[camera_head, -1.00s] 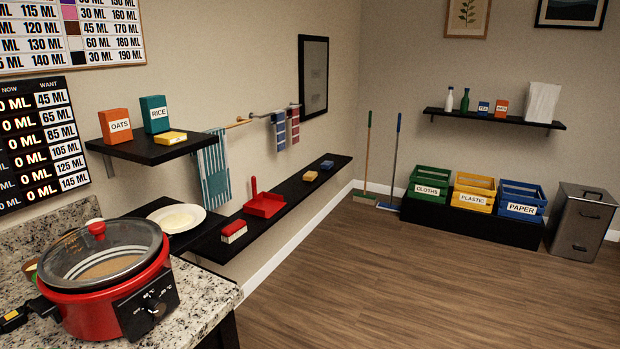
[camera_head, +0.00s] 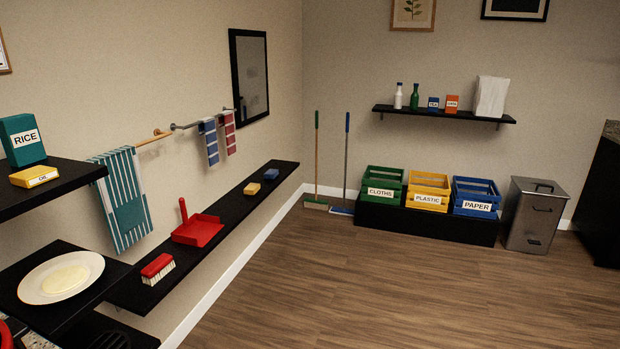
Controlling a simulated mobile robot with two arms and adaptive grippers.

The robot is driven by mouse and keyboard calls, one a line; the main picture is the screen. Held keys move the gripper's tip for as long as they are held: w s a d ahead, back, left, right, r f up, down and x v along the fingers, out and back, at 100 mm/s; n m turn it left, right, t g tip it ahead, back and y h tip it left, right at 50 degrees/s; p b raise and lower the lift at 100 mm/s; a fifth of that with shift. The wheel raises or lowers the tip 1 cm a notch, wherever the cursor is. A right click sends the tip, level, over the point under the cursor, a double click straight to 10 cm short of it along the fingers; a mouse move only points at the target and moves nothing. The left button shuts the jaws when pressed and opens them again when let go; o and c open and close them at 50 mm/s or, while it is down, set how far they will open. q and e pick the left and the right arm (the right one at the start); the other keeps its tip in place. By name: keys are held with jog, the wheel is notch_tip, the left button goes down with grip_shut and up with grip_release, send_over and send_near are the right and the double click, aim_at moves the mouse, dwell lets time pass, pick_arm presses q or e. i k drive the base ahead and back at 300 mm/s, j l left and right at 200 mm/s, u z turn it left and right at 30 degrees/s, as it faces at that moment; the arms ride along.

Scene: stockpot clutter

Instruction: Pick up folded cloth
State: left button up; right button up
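No cloth lying folded on a surface can be made out. A teal and white striped towel (camera_head: 124,198) hangs doubled over a wooden rail on the left wall. Farther along, a blue striped cloth (camera_head: 209,142) and a red striped cloth (camera_head: 228,132) hang side by side on a metal rail. I cannot tell which of these, if any, is the folded cloth. Neither of my grippers is in view.
A long black shelf (camera_head: 215,204) below the cloths holds a red dustpan (camera_head: 197,229), a brush (camera_head: 157,268) and two sponges. A plate (camera_head: 60,277) sits nearer. Crates, including a green one labelled CLOTHS (camera_head: 381,193), stand at the back. The wooden floor (camera_head: 400,285) is clear.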

aim_at(252, 188)
jog(key=i+l, duration=0.15)
jog(key=i, duration=1.65)
jog(key=i+l, duration=0.15)
jog(key=i, duration=1.65)
jog(key=l+z, duration=0.05)
